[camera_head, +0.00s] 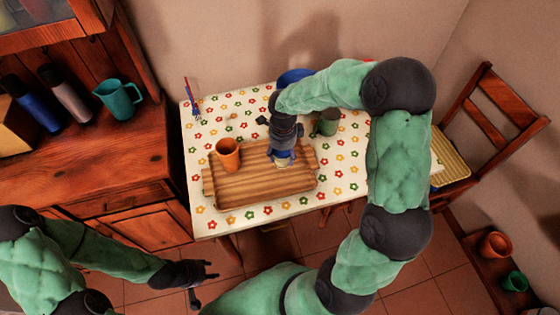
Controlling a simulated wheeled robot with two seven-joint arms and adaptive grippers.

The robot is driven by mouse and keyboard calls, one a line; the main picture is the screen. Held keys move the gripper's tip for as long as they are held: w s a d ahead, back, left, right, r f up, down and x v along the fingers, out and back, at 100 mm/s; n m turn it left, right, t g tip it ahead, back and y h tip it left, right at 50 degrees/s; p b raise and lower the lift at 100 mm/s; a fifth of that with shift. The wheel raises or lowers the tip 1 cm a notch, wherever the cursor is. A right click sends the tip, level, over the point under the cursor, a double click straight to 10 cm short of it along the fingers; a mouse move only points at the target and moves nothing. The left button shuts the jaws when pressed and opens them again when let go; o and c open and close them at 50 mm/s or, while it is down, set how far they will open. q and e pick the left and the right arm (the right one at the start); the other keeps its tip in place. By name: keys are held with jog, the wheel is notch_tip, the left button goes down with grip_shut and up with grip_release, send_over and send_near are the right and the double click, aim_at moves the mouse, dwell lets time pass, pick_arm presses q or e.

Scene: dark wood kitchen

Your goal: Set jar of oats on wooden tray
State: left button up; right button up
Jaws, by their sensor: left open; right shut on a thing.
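The wooden tray (250,188) lies on the flower-patterned tablecloth near the table's front edge. My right gripper (283,147) reaches down from above and is shut on the jar of oats (283,161), a small pale jar with some blue showing. The jar is upright or nearly so, over the right rear part of the tray. I cannot tell whether its base touches the tray. The gripper hides the jar's top. My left gripper (203,284) is open and empty, low in front of the table and away from the tray.
An orange mug (228,155) stands at the tray's left rear edge. A green mug (327,123) stands behind the tray's right end. A blue bowl (293,76) sits at the table's back. A wooden chair (500,120) stands to the right. The tray's front half is clear.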

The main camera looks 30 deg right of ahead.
aim_at(280, 159)
jog(key=shift+w+a+f+b, duration=0.15)
jog(key=shift+f+b, duration=0.3)
jog(key=shift+f, duration=0.55)
jog(key=shift+w+a+f+b, duration=0.15)
jog(key=shift+f+b, duration=0.25)
jog(key=shift+f, duration=0.55)
jog(key=shift+d, duration=0.1)
jog(key=shift+f, duration=0.15)
jog(key=o, duration=1.5)
jog(key=shift+r, duration=0.4)
notch_tip(280, 159, up, 12)
jog(key=p, duration=0.4)
jog(key=shift+f, duration=0.25)
